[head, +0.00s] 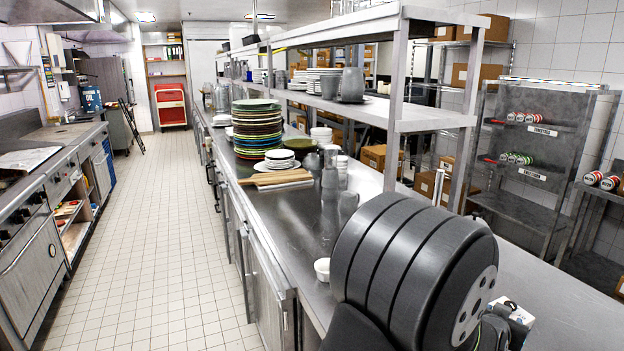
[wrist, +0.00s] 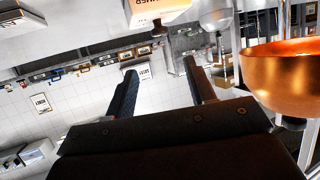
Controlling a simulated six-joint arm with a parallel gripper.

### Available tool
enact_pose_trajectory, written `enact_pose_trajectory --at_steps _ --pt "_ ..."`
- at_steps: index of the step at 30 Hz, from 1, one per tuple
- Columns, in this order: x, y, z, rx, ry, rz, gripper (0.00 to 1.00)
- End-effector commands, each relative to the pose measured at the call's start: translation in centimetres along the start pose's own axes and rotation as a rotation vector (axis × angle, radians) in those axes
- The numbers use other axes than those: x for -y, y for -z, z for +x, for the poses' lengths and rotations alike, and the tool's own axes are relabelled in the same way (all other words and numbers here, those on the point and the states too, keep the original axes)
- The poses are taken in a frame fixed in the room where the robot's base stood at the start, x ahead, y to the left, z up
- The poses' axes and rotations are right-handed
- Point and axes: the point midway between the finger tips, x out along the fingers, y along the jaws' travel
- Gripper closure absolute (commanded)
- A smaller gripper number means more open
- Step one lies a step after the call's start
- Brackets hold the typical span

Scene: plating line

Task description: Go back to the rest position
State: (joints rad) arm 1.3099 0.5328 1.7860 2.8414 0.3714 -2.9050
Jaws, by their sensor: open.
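My gripper (wrist: 160,68) shows in the wrist view with its two dark fingers spread well apart. Nothing is between the fingers. A tilted view of the room, with a tiled wall and shelving, shows beyond the fingertips. In the head view a large dark grey rounded part of my own arm fills the lower right, and the gripper's fingers cannot be seen there.
A copper-coloured rounded shade (wrist: 285,80) is close at the right of the wrist view. In the head view, the steel counter (head: 300,225) holds stacked plates (head: 258,128), a wooden board (head: 276,178) and a small white bowl (head: 322,268). A steel overshelf (head: 432,122) stands above it.

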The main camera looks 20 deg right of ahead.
Motion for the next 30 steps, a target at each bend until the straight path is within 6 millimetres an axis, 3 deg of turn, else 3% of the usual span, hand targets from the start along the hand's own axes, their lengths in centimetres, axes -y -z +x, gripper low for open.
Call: enact_pose_trajectory --at_steps 24,30 --pt "0.1 -0.3 13.2 0.004 0.001 0.0 0.5" --pt "-0.2 0.0 13.0 -0.005 0.034 -0.016 0.5"
